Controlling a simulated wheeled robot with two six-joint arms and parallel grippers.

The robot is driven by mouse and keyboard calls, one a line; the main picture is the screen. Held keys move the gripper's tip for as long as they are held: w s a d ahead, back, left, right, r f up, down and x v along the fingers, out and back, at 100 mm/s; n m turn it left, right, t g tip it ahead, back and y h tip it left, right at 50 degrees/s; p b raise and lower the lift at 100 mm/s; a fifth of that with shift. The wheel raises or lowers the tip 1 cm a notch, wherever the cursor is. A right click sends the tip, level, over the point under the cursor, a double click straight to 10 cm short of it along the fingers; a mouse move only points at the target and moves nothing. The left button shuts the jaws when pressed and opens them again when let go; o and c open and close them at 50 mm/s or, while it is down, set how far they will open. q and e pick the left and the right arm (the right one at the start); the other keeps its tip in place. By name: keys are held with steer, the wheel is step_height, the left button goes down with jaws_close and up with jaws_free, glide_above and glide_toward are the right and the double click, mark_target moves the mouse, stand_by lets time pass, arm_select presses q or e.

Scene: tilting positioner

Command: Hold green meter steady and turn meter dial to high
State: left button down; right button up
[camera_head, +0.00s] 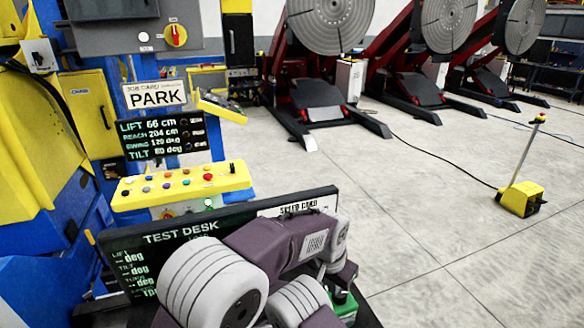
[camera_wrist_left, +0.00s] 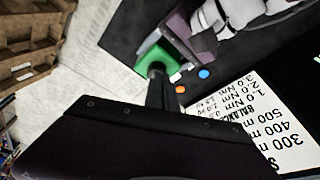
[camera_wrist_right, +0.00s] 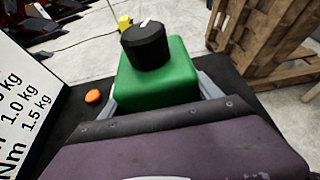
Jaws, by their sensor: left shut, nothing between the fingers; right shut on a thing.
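The green meter (camera_wrist_right: 165,80) is a green block with a black round dial (camera_wrist_right: 147,45) on top. A small white mark shows near the dial's far edge. My right gripper (camera_wrist_right: 158,96) is shut on the meter, one grey finger on each side. In the head view the meter (camera_head: 349,308) is mostly hidden by my arms. In the left wrist view my left gripper (camera_wrist_left: 158,74) is shut and empty. Its dark fingers overlap the green meter (camera_wrist_left: 145,50), hiding much of its top; I cannot tell whether they touch the dial.
The meter stands on the dark desk, beside an orange button (camera_wrist_right: 92,97) and a white card (camera_wrist_right: 25,95) with weight and torque figures. The TEST DESK screen (camera_head: 180,235) is behind my arms. A wooden crate (camera_wrist_right: 265,40) stands near the meter. A yellow pedal box (camera_head: 520,198) is on the floor.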

mark_target(333, 298)
arm_select(q)
steer(key=shift+s+a+r, duration=0.1)
steer(key=shift+a+r, duration=0.05)
arm_select(e)
steer(key=shift+d, duration=0.15)
arm_select(q)
steer(key=shift+s+x, duration=0.2)
steer(key=shift+x, duration=0.8)
steer(key=shift+s+x, duration=0.2)
steer(key=shift+x, duration=0.8)
steer(key=shift+s+x, duration=0.15)
steer(key=shift+x, duration=0.85)
steer(key=shift+a, duration=0.15)
steer(key=shift+w, duration=0.2)
steer(key=shift+w, duration=0.15)
steer(key=shift+s+a, duration=0.2)
steer(key=shift+s, duration=0.1)
